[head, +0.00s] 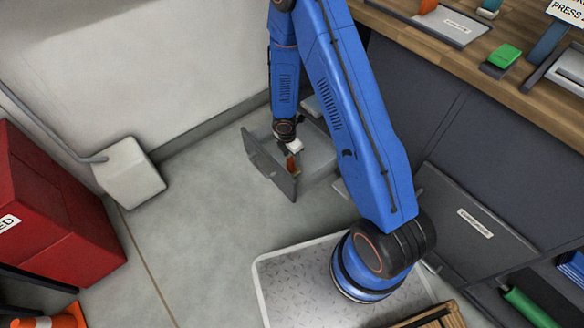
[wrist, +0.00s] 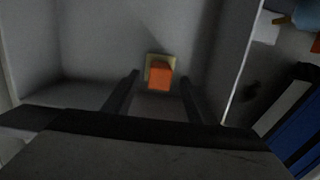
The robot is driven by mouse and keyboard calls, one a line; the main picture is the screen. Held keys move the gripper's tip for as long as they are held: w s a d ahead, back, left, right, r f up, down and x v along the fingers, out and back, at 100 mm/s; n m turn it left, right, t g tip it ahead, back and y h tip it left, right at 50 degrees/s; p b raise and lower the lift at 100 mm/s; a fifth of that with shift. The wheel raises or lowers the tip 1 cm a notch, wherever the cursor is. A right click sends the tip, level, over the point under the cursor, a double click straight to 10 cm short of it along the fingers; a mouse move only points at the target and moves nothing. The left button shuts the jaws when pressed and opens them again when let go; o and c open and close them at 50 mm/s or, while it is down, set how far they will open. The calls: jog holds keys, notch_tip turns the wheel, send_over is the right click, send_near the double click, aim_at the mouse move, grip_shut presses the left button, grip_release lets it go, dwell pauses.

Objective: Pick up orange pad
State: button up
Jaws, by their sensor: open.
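The orange pad (wrist: 160,75) shows in the wrist view as an orange block on a small yellowish base. It is inside an open grey drawer (wrist: 75,82). My gripper (wrist: 157,82) is open, with its two dark fingers either side of the pad in the picture and nothing held. In the head view my gripper (head: 293,158) points down into the open drawer (head: 318,155). An orange bit of the pad (head: 292,165) shows beside the gripper there; the rest is hidden. I cannot tell how far the fingertips are above the pad.
The drawer's front panel (head: 270,166) and walls stand close around my gripper. A wooden worktop (head: 480,60) with a green pad (head: 504,55) is at upper right. A red cabinet (head: 55,210) and white box (head: 128,173) stand left. The floor between is clear.

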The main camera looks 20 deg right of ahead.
jog(key=shift+d+f, duration=0.2)
jog(key=shift+f, duration=1.25)
jog(key=shift+w, duration=0.1)
grip_shut()
